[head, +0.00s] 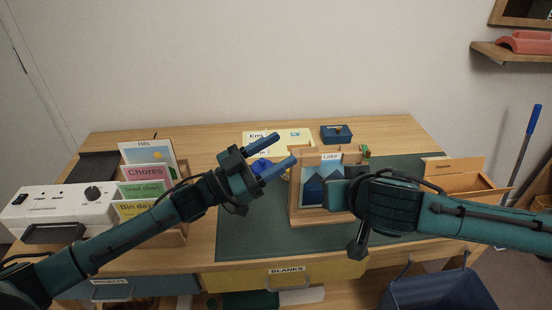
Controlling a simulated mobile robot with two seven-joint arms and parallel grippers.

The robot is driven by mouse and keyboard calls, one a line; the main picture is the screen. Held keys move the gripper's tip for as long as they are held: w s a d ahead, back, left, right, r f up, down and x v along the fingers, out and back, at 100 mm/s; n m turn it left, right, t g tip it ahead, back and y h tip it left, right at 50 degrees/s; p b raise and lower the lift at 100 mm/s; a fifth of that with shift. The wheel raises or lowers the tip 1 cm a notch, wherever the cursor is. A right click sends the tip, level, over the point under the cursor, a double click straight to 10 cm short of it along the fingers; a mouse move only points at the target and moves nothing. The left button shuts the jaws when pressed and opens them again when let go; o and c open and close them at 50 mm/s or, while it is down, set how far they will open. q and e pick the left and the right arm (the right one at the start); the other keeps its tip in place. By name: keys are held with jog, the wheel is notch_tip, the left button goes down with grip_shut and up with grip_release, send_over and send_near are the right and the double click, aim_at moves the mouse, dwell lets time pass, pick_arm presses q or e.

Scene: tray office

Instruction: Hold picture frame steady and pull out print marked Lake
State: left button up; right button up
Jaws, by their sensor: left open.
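The wooden picture frame (294,212) stands on the green mat, right of the middle. The print marked Lake (331,157) is in it, with its label at the top and blue shapes showing below. My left gripper (286,148) is open and empty, with its blue fingers spread just left of the frame's upper left corner. My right gripper (345,195) is in front of the frame's right part and covers much of it. Its fingers are not clear, so I cannot tell whether it touches or grips the frame.
The green mat (245,225) covers the desk's middle and right. A card rack with a Chores card (146,173) and a white power box (60,207) stand at left. A blue box (336,133) is behind the frame. A wooden holder (455,182) stands at right.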

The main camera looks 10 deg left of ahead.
pick_arm(q)
jog(key=w+a+r+m+g+h, duration=0.25)
jog(key=a+r+m+g, duration=0.2)
jog(key=r, duration=0.25)
jog(key=d+f+n+g+y, duration=0.25)
jog(key=d+f, duration=0.25)
jog(key=f, duration=0.6)
jog(key=x, duration=0.6)
jog(key=shift+w+d+y, duration=0.25)
jog(key=shift+d+y, duration=0.05)
jog(key=shift+d, duration=0.05)
jog(key=shift+c, duration=0.3)
grip_shut()
